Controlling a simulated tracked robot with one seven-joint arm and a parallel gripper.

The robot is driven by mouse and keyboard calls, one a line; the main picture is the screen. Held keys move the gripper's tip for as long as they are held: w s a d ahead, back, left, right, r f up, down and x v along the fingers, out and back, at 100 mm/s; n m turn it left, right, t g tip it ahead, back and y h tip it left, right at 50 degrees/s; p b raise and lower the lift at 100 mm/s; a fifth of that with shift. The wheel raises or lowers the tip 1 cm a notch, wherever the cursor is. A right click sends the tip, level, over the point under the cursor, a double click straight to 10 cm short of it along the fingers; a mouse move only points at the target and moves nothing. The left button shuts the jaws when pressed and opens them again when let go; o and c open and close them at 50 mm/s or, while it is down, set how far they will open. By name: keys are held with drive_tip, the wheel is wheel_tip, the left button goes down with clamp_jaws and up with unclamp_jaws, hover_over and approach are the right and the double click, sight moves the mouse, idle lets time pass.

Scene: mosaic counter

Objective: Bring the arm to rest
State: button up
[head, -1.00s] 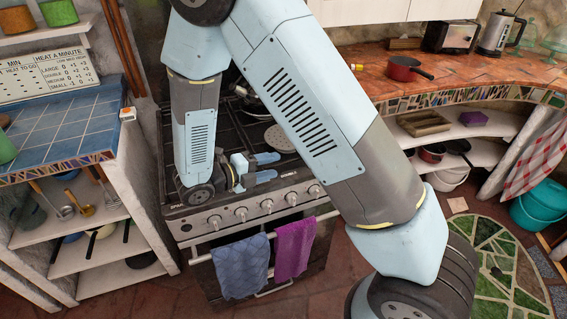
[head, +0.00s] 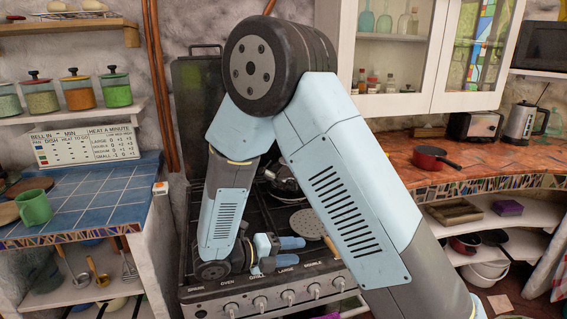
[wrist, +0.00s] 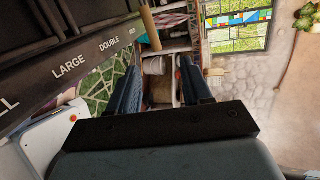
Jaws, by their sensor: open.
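My gripper (head: 298,252) is at the front of the stove (head: 258,300), just above the knob panel and pointing right along it. In the wrist view its two dark blue fingers (wrist: 161,80) stand apart with nothing held between them. My pale blue arm is folded, with its dark elbow high in the middle of the head view and the forearm coming down to the stove front. I cannot tell whether the gripper touches the stove top.
A pan (head: 284,178) and a round perforated disc (head: 308,224) are on the stove top behind the arm. A green mug (head: 34,207) stands on the blue tiled counter (head: 95,195) at left. A red saucepan (head: 432,157) sits on the orange counter (head: 385,160) at right.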

drive_tip(key=s+d+r+m+g+y, duration=0.2)
drive_tip(key=d+r+m+g+y, duration=0.1)
drive_tip(key=d+r+m, duration=0.5)
drive_tip(key=s+d+r+m+g+y, duration=0.3)
drive_tip(key=d+r+m, duration=0.3)
drive_tip(key=m, duration=0.5)
drive_tip(key=s+d+r+m+t+y, duration=0.3)
drive_tip(key=s+d+r+m+y, duration=0.1)
drive_tip(key=m, duration=0.6)
drive_tip(key=s+d+r+m+t+y, duration=0.3)
drive_tip(key=s+r+m, duration=0.3)
drive_tip(key=m, duration=0.4)
drive_tip(key=shift+s+d+r+m+y, duration=0.15)
drive_tip(key=shift+d+r+m+y, duration=0.25)
drive_tip(key=shift+r+y, duration=0.15)
